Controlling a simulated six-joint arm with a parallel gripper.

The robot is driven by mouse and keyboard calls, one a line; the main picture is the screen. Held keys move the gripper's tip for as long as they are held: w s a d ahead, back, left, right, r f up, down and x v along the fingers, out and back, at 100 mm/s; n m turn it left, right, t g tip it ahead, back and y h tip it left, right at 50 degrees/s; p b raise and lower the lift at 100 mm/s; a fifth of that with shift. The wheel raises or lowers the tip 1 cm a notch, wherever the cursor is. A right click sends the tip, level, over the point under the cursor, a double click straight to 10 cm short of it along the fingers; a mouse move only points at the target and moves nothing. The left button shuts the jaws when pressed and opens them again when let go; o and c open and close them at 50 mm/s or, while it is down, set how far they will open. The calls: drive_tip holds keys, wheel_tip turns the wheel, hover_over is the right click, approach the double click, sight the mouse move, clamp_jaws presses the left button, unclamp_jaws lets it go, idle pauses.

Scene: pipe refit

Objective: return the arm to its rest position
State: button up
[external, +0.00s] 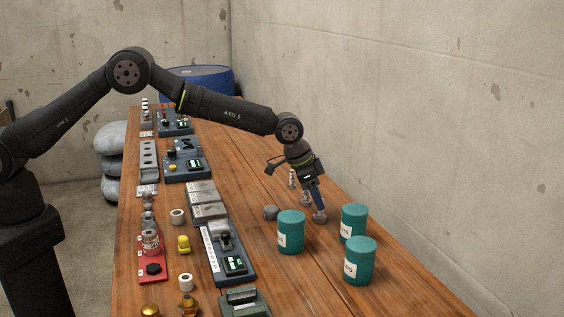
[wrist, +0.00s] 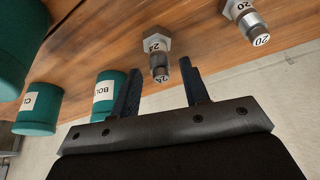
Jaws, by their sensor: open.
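My gripper (external: 318,213) is low over the right half of the wooden table, just beyond the teal canisters. In the wrist view its two dark fingers (wrist: 162,92) stand apart. A metal fitting marked 24 (wrist: 158,56) stands between or just past the fingertips; I cannot tell whether a finger touches it. A second fitting marked 20 (wrist: 246,20) stands to its right in the wrist view. In the external view a fitting (external: 320,217) shows right at the fingertips. My arm is stretched out over the table.
Teal canisters (external: 291,232), (external: 354,222), (external: 360,262) stand close to my gripper. A grey fitting (external: 270,212) lies left of it. Panels with displays (external: 228,250) run along the table's middle. A red tray (external: 151,262) holds fittings. A concrete wall (external: 430,120) borders the right side.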

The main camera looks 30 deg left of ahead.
drive_tip(key=x, duration=0.2)
drive_tip(key=shift+f, duration=0.4)
drive_tip(key=shift+w+d+r, duration=0.15)
drive_tip(key=shift+r, duration=1.1)
drive_tip(key=shift+f, duration=0.1)
